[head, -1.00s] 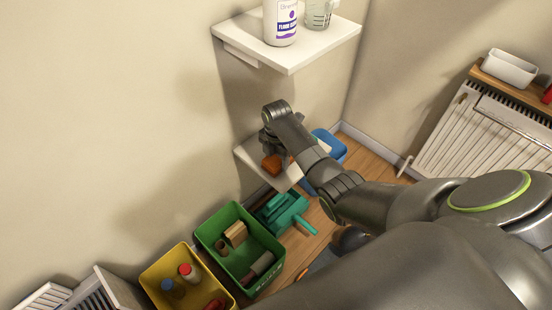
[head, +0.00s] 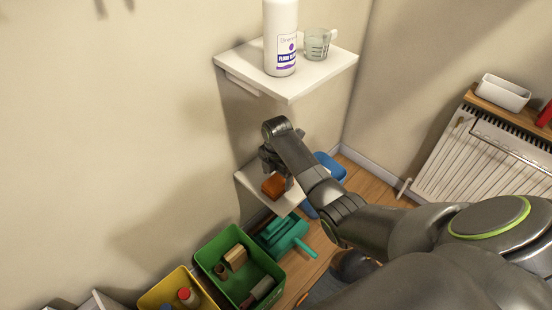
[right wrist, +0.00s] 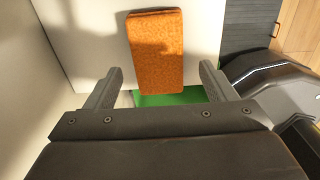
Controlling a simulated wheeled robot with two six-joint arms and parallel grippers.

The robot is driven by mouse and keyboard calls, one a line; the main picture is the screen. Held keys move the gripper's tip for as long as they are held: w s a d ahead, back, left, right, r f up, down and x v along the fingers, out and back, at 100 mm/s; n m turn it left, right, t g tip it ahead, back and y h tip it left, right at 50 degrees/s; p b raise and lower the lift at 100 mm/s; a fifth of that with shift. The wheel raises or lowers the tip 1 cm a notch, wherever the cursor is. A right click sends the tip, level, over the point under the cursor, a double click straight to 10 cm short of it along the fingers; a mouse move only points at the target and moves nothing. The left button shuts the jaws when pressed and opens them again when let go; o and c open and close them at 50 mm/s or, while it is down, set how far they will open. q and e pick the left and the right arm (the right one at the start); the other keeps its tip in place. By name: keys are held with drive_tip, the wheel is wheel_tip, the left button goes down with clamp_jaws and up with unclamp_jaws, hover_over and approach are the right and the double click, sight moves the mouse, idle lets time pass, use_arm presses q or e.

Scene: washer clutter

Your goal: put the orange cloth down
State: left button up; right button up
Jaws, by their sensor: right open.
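The orange cloth (head: 273,186) is a folded block lying on the small white lower shelf (head: 287,203). In the right wrist view the cloth (right wrist: 156,50) lies flat on the white surface, ahead of and partly between my fingers. My right gripper (head: 270,160) is at the lower shelf, just above and behind the cloth. In the right wrist view my right gripper (right wrist: 160,72) is open, with a finger on each side and clear gaps to the cloth. My left gripper is not in view.
An upper white shelf (head: 240,62) holds a floor cleaner bottle (head: 281,38) and a measuring cup (head: 317,44). Below are a green crate (head: 208,256), a yellow crate (head: 152,298), a teal dustpan-like item (head: 280,236) and a blue container (head: 331,166). A radiator (head: 475,160) stands at right.

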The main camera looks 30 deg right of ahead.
sight(277, 182)
use_arm(q)
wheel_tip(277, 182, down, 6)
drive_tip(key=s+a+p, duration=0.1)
drive_tip(key=p, duration=0.1)
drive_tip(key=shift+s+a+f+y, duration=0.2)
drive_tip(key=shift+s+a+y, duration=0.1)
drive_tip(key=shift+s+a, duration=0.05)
use_arm(e)
wheel_tip(277, 182, up, 8)
drive_tip(key=shift+r, duration=0.25)
